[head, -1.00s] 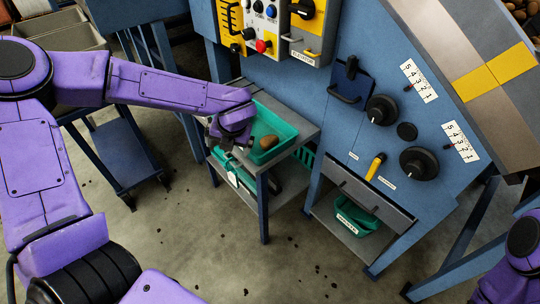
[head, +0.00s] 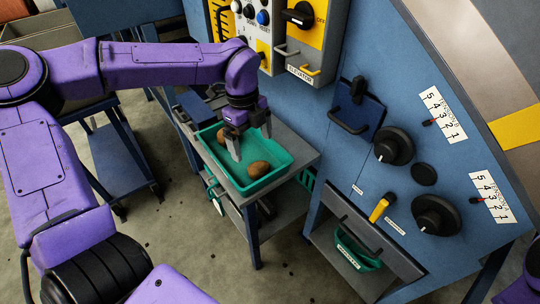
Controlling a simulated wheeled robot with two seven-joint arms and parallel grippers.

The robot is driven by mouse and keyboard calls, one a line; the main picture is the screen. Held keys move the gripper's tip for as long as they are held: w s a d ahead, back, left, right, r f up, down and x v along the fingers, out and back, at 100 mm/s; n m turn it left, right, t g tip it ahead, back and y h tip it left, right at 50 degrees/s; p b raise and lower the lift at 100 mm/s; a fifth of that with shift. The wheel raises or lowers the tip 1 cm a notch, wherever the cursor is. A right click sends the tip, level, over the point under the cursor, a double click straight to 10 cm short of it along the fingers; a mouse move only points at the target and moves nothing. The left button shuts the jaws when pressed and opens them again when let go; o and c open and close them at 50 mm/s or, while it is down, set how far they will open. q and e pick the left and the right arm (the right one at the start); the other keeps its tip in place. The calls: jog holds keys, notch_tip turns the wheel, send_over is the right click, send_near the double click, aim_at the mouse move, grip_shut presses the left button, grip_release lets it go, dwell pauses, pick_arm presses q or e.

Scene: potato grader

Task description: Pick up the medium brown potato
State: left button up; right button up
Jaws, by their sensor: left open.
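Two brown potatoes lie in a green tray (head: 275,178) on a small grey-topped stand. One potato (head: 259,170) is near the tray's right end. The other potato (head: 222,136) is near its far left end, partly behind my left gripper. I cannot tell from size alone which is the medium one. My left gripper (head: 252,146) points down over the tray with its fingers apart and nothing between them. Its fingers are between the two potatoes, closer to the right one. My right gripper is out of view.
The blue machine panel (head: 335,160) with knobs (head: 393,145) and handles stands right of the stand. A yellow and grey control box (head: 283,40) is behind the tray. A lower bin (head: 357,250) sits in the machine's opening. Floor is free in front.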

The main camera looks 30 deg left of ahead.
aim_at(258, 164)
pick_arm(q)
jog(key=shift+w+f, duration=0.3)
jog(key=shift+w, duration=0.05)
jog(key=f, duration=0.3)
jog(key=f+b, duration=0.1)
jog(key=f, duration=0.2)
jog(key=d+f+b, duration=0.1)
jog(key=f, duration=0.2)
jog(key=shift+d+f, duration=0.1)
jog(key=shift+f, duration=0.3)
jog(key=c, duration=1.2)
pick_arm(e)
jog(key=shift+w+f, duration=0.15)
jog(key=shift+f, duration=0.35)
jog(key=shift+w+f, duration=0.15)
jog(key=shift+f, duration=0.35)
